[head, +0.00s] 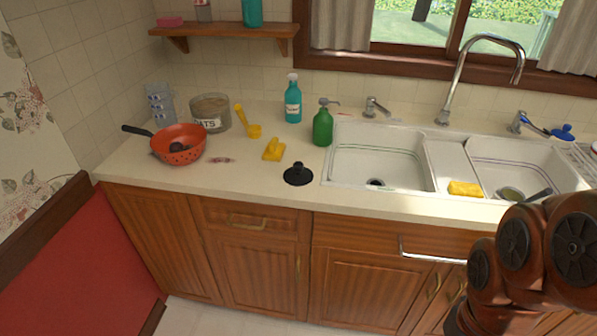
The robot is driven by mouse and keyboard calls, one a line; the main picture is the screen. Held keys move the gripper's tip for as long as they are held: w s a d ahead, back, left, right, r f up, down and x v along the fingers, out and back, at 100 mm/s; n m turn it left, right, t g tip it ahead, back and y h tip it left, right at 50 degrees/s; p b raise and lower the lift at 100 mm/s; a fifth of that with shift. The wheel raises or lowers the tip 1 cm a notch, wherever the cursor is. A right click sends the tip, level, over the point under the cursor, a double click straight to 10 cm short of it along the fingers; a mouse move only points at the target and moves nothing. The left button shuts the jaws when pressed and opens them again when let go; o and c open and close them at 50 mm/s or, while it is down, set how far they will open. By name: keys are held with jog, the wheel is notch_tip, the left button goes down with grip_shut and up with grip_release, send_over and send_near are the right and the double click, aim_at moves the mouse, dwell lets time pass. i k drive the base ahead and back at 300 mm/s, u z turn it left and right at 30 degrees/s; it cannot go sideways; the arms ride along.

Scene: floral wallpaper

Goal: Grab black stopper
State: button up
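The black stopper (298,174) lies on the cream countertop (250,185), left of the double sink and near the counter's front edge. It is a flat round disc with a raised knob on top, and nothing touches it. My arm shows at the lower right as brown-red rounded links. My gripper itself is outside the head view, so its fingers cannot be seen.
A red colander (179,145) sits at the left. The white double sink (380,160) is at the right. The counter directly around the stopper is clear.

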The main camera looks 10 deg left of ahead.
aim_at(297, 175)
jog(key=u, duration=0.25)
jog(key=k, duration=0.45)
jog(key=u, duration=1.6)
jog(key=i, duration=1.35)
jog(key=z, duration=0.6)
